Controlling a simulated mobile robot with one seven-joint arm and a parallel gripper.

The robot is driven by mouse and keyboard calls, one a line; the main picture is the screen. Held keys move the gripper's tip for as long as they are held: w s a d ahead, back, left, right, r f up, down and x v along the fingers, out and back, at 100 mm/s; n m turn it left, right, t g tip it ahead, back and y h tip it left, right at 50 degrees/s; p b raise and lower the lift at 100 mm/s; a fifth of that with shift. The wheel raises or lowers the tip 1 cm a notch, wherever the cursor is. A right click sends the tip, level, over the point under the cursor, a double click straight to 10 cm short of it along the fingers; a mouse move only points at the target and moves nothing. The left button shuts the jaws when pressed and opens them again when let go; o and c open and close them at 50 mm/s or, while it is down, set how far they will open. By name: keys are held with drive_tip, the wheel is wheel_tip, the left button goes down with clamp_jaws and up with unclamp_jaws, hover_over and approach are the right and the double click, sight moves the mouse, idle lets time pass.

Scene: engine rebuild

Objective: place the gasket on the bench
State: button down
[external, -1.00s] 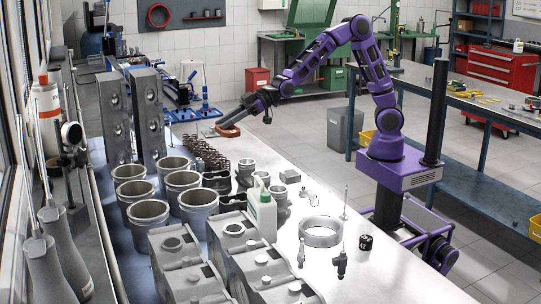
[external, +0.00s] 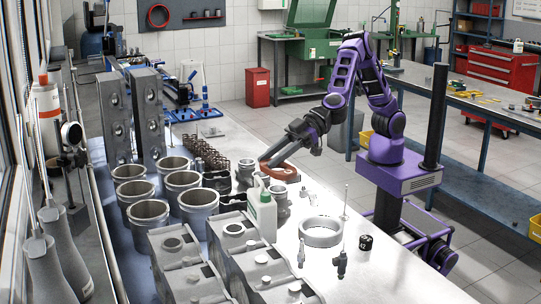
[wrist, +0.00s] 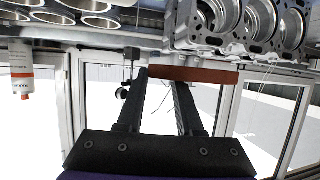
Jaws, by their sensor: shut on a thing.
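My gripper (external: 268,159) is shut on the orange-brown gasket (external: 279,173) and holds it in front of the fingertips. In the external view the gasket hangs over or close to the bench (external: 350,280), beside the small metal parts at mid-bench; I cannot tell the exact gap below it. In the wrist view the gasket (wrist: 200,75) shows edge-on as a reddish bar across the ends of the two dark fingers.
A white bottle (external: 262,212), small pistons (external: 245,172) and springs (external: 214,160) stand close to the gasket. A silver ring (external: 321,232) and small tools lie toward the front right. Cylinder liners (external: 148,215) and engine blocks (external: 240,262) fill the left side.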

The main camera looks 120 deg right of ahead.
drive_tip(key=s+a+f+n+y, duration=0.1)
drive_tip(key=s+a+f, duration=0.1)
drive_tip(key=s+a, duration=0.5)
drive_tip(key=s+a+f, duration=0.2)
drive_tip(key=a, duration=0.8)
drive_tip(key=n+y+b, duration=0.1)
hover_over(394, 275)
wheel_tip(394, 275, down, 8)
drive_tip(key=shift+g, duration=0.3)
wheel_tip(394, 275, down, 10)
drive_tip(key=shift+w+f+b, duration=0.1)
drive_tip(key=shift+f+b, duration=0.1)
drive_tip(key=shift+b, duration=0.8)
drive_tip(key=shift+f, duration=0.1)
drive_tip(key=c, duration=0.6)
unclamp_jaws()
drive_tip(key=shift+o, duration=0.2)
